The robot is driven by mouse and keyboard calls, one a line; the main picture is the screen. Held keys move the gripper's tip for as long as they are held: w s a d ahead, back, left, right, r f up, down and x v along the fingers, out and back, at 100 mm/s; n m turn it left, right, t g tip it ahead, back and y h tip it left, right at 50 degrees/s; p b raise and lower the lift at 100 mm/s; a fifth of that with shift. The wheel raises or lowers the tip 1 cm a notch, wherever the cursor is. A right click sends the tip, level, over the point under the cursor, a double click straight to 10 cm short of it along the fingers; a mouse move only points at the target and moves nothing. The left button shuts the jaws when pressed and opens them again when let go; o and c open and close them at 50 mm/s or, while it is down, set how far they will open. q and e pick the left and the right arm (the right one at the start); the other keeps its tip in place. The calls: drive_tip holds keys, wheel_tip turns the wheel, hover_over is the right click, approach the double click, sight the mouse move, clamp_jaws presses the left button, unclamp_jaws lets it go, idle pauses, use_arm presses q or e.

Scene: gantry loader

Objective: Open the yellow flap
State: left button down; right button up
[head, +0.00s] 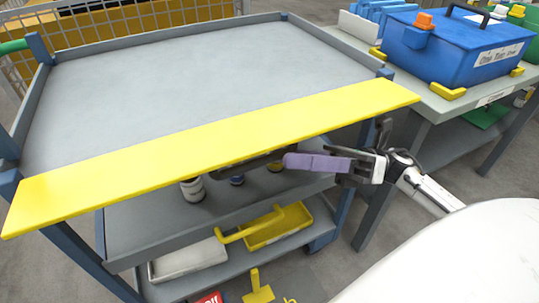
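The yellow flap (210,153) is a long flat board along the near edge of the grey cart's top (200,85). It runs from the lower left to the upper right and looks roughly level with the cart's rim. My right gripper (300,161) comes in from the right, just below the flap's near edge, right of its middle. One purple finger shows, pointing left; the other finger is not clear. I cannot tell whether the gripper touches the flap. A dark bar (245,162) shows under the flap beside the fingertip. My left gripper is not in view.
Lower shelves hold small jars (192,189), a yellow tray (275,226) and a white tray (188,258). A side table at right carries a blue toolbox (455,45). A wire-mesh fence (120,25) stands behind. The cart's top is empty.

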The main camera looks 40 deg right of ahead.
drive_tip(key=v, duration=0.4)
drive_tip(key=shift+s+d, duration=0.1)
idle(0.4)
